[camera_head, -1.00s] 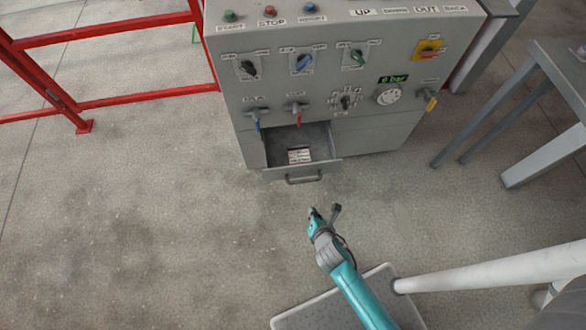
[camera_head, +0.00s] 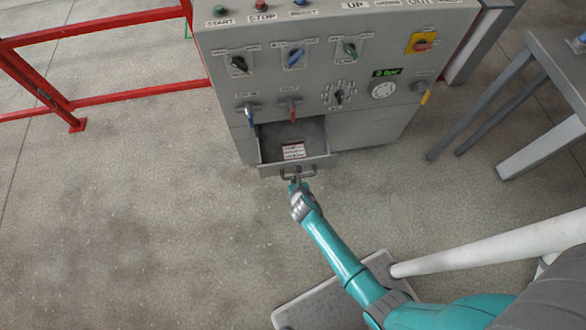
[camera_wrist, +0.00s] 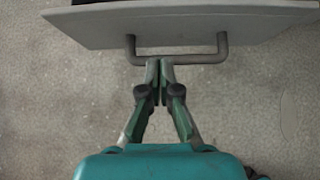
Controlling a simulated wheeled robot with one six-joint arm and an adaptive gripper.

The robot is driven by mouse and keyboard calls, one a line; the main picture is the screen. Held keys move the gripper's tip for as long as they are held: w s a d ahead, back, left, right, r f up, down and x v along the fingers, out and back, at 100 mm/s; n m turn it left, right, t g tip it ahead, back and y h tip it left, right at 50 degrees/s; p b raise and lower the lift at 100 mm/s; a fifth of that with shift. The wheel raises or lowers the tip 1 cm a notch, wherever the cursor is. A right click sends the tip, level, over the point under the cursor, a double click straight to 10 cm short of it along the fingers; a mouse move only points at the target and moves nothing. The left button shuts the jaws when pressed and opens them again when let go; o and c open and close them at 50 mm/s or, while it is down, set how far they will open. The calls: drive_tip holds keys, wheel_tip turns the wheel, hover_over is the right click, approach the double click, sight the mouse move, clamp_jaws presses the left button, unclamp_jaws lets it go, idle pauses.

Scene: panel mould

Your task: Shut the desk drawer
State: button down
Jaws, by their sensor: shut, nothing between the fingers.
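The desk drawer (camera_head: 268,168) stands open at the bottom of the grey control desk, with a small printed box (camera_head: 293,152) lying inside. Its grey front (camera_wrist: 90,28) and bar handle (camera_wrist: 180,59) fill the top of the wrist view. My gripper (camera_wrist: 160,64) is shut and empty, with its fingertips at the handle's bar, near its middle. I cannot tell whether they touch it. In the head view my gripper (camera_head: 297,182) is just in front of the drawer, partly over the handle.
The grey control desk (camera_head: 225,90) carries several knobs and two valve levers above the drawer. A red railing (camera_head: 130,93) stands at the left, and a grey table (camera_head: 540,150) at the right. The floor to the left is clear.

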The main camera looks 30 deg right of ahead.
sight(292, 165)
drive_tip(key=w, duration=0.1)
drive_tip(key=w+d+f, duration=0.1)
drive_tip(key=w, duration=0.2)
drive_tip(key=shift+d+f, duration=0.15)
drive_tip(key=shift+f, duration=0.05)
drive_tip(key=shift+w+d, duration=0.2)
drive_tip(key=shift+w, duration=0.45)
